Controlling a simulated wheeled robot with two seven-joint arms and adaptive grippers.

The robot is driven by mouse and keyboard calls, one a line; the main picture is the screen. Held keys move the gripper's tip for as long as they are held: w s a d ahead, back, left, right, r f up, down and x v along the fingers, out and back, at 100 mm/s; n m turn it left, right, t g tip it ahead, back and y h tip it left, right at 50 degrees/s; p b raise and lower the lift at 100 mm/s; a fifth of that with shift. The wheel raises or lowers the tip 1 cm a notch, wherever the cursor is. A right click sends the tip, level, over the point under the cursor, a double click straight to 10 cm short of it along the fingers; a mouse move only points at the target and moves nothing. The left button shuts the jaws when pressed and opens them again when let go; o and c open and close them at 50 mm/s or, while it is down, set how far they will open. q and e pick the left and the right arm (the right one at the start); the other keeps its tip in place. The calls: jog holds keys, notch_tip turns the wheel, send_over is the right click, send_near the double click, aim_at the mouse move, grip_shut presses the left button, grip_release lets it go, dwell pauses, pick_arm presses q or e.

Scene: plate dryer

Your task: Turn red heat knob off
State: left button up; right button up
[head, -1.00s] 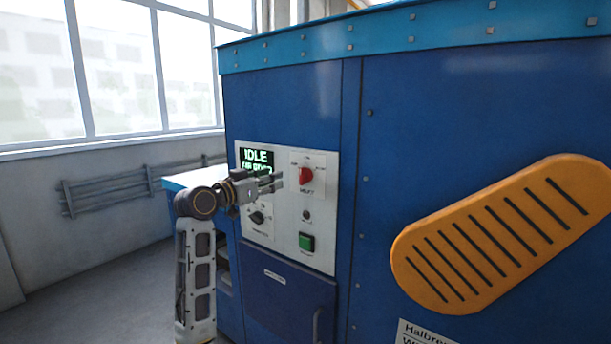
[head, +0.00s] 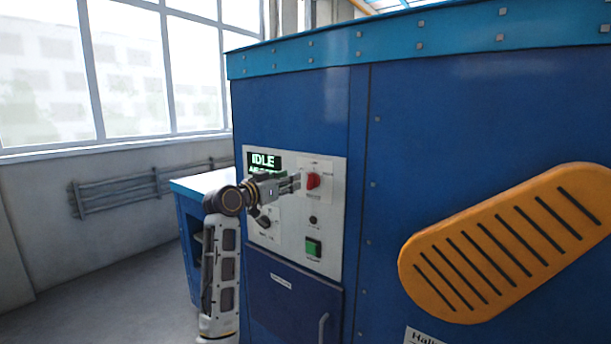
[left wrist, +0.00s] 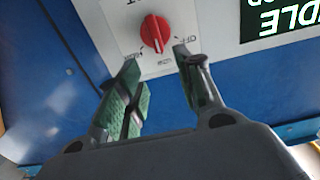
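The red heat knob (head: 313,181) sits at the upper right of the white control panel (head: 332,225) on the blue machine. In the left wrist view the red knob (left wrist: 155,33) shows whole, with printed labels around it. My left gripper (head: 294,182) is just left of the knob in the head view. In the left wrist view its two fingers (left wrist: 157,72) are spread apart, with the knob just beyond the gap between their tips. The fingers look empty, and I see no clear contact with the knob. My right gripper is in neither view.
A lit display (head: 264,162) reading IDLE is left of the knob, partly covered by my arm. A black knob (head: 263,222) and a green button (head: 313,246) are lower on the panel. An orange slotted cover (head: 500,245) sticks out at the right.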

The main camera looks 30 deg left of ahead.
aim_at(308, 174)
pick_arm(q)
jog(key=w, duration=0.4)
jog(key=w+p, duration=0.1)
jog(key=w, duration=0.1)
jog(key=shift+w+d, duration=0.25)
jog(key=shift+d, duration=0.05)
jog(key=shift+w, duration=1.15)
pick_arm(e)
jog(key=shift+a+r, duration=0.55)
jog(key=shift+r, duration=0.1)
pick_arm(q)
jog(key=shift+d, duration=0.1)
jog(key=shift+c, duration=0.4)
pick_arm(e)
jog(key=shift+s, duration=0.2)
pick_arm(q)
grip_shut()
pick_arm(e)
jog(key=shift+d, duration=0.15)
